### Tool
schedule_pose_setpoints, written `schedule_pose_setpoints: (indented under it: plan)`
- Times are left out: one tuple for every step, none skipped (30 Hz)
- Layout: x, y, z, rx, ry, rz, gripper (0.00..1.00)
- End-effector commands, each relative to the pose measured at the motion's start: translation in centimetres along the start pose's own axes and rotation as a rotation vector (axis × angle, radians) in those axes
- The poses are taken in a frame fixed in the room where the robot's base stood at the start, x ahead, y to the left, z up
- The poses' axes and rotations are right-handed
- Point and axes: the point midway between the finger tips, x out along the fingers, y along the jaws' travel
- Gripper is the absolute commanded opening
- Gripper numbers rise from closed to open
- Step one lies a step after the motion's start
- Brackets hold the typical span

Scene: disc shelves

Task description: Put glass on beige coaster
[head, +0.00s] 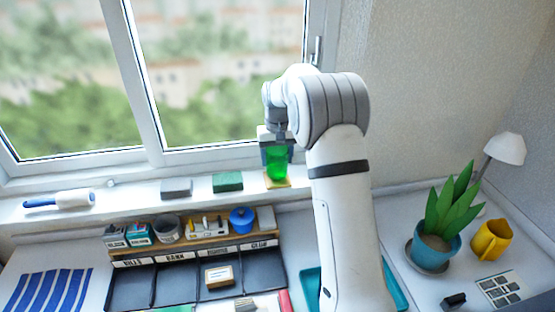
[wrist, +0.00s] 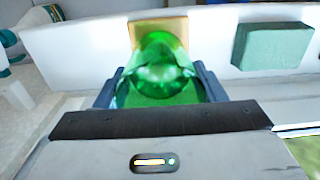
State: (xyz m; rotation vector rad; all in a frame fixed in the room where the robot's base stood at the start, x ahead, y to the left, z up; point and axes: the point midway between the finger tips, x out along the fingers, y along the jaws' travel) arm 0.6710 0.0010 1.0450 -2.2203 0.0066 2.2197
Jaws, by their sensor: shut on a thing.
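The green glass (head: 278,164) is upright over the window sill in the head view. My gripper (head: 276,150) is shut on it, with its dark fingers on both sides of the glass. The beige coaster (head: 279,184) lies on the sill right under the glass in this view. In the wrist view the glass (wrist: 163,68) sits between the fingers and overlaps the coaster (wrist: 177,26), whose far part shows beyond it. The base of the glass is partly hidden, so I cannot tell whether it touches the coaster.
A green block (head: 228,181) and a grey block (head: 176,187) lie on the sill left of the coaster. A lint roller (head: 60,200) is farther left. Below the sill stands a desk organiser (head: 190,262) with cups and a blue pot (head: 242,219). The window frame rises close behind.

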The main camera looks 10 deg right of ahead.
Motion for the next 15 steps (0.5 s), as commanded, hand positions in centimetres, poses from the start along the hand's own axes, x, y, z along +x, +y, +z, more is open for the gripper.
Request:
schedule_pose_setpoints:
  plan:
    - [0.6,0.0,0.0,0.000,-0.002,0.000,0.28]
    - [0.9,0.0,0.0,-0.001,-0.001,0.000,0.28]
    - [1.2,-0.1,0.0,-0.001,-0.001,0.000,0.28]
    - [1.2,-0.1,0.0,-0.001,0.000,0.000,0.28]
    - [1.2,-0.1,0.0,-0.001,0.001,0.000,0.28]
    - [1.2,-0.1,0.0,-0.001,0.001,0.000,0.28]
    - [1.2,-0.1,0.0,-0.001,0.001,0.000,0.28]
    - [1.2,-0.1,0.0,-0.001,0.001,0.000,0.28]
    - [1.2,-0.1,0.0,-0.001,0.001,0.000,0.28]
    - [1.2,-0.1,0.0,-0.001,0.001,0.000,0.28]
    - [1.3,-0.1,0.0,-0.001,0.001,0.000,0.28]
    - [1.4,-0.1,0.0,-0.002,0.001,0.000,0.28]
    - [1.6,-0.1,0.0,-0.002,0.001,0.000,0.28]
    - [1.6,-0.1,0.0,-0.002,-0.001,0.000,0.64]
    - [1.6,-0.1,0.0,-0.002,0.000,0.000,0.67]
